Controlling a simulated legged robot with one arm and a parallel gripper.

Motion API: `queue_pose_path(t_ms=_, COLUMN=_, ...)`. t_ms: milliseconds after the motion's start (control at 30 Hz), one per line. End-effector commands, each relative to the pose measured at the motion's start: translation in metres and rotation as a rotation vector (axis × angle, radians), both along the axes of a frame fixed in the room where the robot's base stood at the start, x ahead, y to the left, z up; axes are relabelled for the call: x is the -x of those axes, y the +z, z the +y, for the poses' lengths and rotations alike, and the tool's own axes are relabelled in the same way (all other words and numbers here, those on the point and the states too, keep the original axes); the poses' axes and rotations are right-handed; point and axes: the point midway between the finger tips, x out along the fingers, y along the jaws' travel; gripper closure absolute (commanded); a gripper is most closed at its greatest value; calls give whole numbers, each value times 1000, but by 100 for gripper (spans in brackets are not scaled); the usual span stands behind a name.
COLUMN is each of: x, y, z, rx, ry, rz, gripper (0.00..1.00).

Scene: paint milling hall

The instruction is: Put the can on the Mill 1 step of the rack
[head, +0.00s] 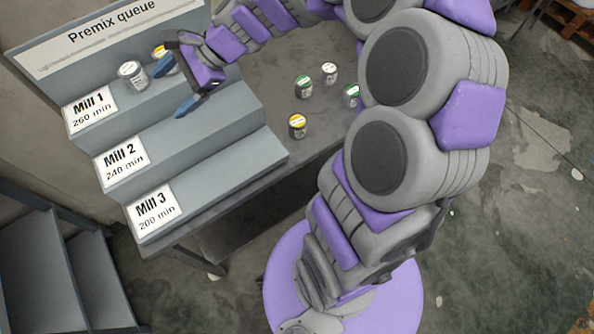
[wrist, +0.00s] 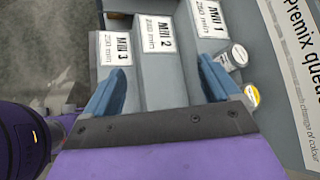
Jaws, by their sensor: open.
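The stepped grey rack (head: 215,130) has a top step labelled Mill 1 (head: 90,108), a middle step labelled Mill 2 and a bottom step labelled Mill 3. A white-lidded can (head: 132,76) stands on the Mill 1 step beside its label. A yellow-lidded can (head: 160,53) is farther along that step, partly hidden by a finger. Both also show at the right in the wrist view, the white-lidded one (wrist: 238,56) and the yellow-lidded one (wrist: 252,95). My gripper (head: 178,86) is open over the upper steps, with nothing visible between its blue fingers (wrist: 160,88).
On the table (head: 270,50) right of the rack stand two green-lidded cans (head: 304,86), (head: 351,94), a white-lidded can (head: 329,72) and a yellow-lidded can (head: 297,125). The Premix queue board (head: 110,38) rises behind the top step. The Mill 2 and Mill 3 steps look empty.

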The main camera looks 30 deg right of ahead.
Motion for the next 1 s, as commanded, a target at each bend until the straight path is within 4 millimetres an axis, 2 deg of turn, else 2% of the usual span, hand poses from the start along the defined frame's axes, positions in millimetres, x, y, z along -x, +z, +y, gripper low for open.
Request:
queue_pose_path(t_ms=33, x=28, y=2, z=13, rx=78, ry=112, rz=-46, gripper=10)
queue_pose_path(t_ms=100, x=67, y=-5, z=24, rx=188, ry=274, rz=-100, gripper=10)
queue_pose_path(t_ms=200, x=119, y=-14, z=24, rx=338, ry=497, rz=-166, gripper=10)
queue_pose_path(t_ms=367, x=198, y=-33, z=-2, rx=559, ry=839, rz=-228, gripper=10)
queue_pose_path(t_ms=400, x=216, y=-37, z=-12, rx=607, ry=917, rz=-234, gripper=10)
queue_pose_path(t_ms=500, x=254, y=-44, z=-39, rx=711, ry=1092, rz=-239, gripper=10)
queue_pose_path(t_ms=600, x=283, y=-48, z=-62, rx=782, ry=1225, rz=-226, gripper=10)
queue_pose_path(t_ms=700, x=300, y=-51, z=-77, rx=825, ry=1309, rz=-210, gripper=10)
queue_pose_path(t_ms=800, x=308, y=-51, z=-84, rx=847, ry=1348, rz=-203, gripper=10)
queue_pose_path(t_ms=1000, x=309, y=-51, z=-85, rx=849, ry=1359, rz=-202, gripper=10)
